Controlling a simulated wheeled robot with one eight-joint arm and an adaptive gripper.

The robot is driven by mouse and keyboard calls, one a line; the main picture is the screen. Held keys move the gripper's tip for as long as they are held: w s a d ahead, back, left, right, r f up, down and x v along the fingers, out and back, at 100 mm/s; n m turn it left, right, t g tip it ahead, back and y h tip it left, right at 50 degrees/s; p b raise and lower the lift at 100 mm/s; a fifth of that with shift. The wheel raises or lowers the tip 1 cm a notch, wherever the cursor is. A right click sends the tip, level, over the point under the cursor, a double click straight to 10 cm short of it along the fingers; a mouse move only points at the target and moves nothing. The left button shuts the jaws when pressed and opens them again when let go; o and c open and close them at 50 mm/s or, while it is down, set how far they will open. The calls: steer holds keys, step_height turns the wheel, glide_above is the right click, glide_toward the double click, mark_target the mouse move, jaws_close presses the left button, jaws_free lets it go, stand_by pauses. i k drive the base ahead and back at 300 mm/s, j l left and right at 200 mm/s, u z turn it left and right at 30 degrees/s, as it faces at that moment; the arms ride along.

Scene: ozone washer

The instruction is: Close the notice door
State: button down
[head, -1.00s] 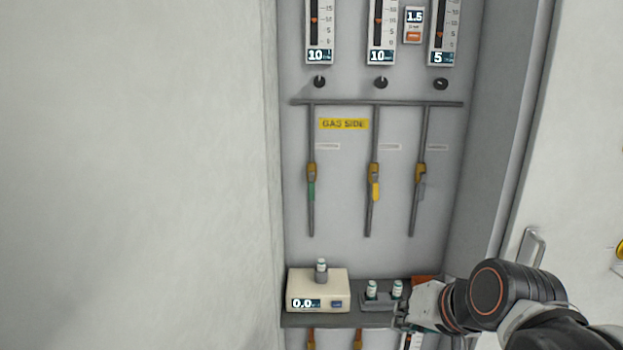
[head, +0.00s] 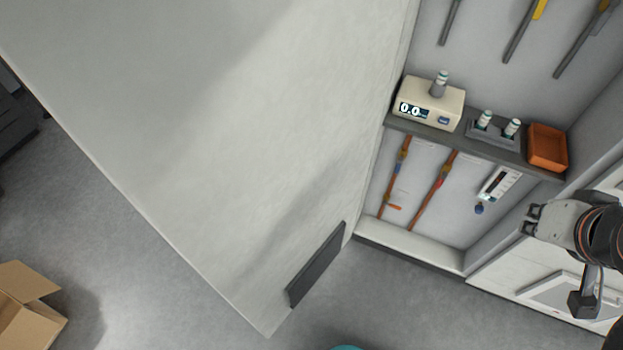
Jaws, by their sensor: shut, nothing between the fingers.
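No notice can be read in view, so I cannot tell for certain which panel is the notice door. A large pale panel (head: 230,130) fills the left and middle, standing at the left side of the open recess. A white panel (head: 520,285) with a framed part lies low at the right, partly behind my arm. My gripper (head: 529,219) is at the right, in front of the recess's lower right side. It is shut and empty, and I see no contact with either panel.
A shelf (head: 480,146) in the recess bears a cream meter (head: 430,97), small vials and an orange tray (head: 547,147). A dark plate (head: 316,265) is low by the pale panel. An open cardboard box (head: 28,312) stands on the floor at left. Grey floor (head: 400,300) shows below.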

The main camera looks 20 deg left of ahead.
mark_target(244, 132)
steer(key=k+j+z, duration=0.1)
steer(key=k+j, duration=0.15)
steer(key=k, duration=0.25)
steer(key=k+j+z, duration=0.1)
steer(key=k, duration=0.45)
steer(key=k+j, duration=0.1)
steer(key=j, duration=0.3)
steer(key=j+z, duration=0.1)
steer(key=j, duration=0.25)
steer(key=k+j, duration=0.15)
steer(key=j, duration=0.25)
steer(key=k+j+z, duration=0.1)
steer(key=j, duration=0.25)
steer(key=k+j, duration=0.1)
steer(key=j, duration=0.25)
steer(key=j+z, duration=0.1)
steer(key=j, duration=0.8)
steer(key=l+u, duration=0.15)
steer(key=j+z, duration=0.25)
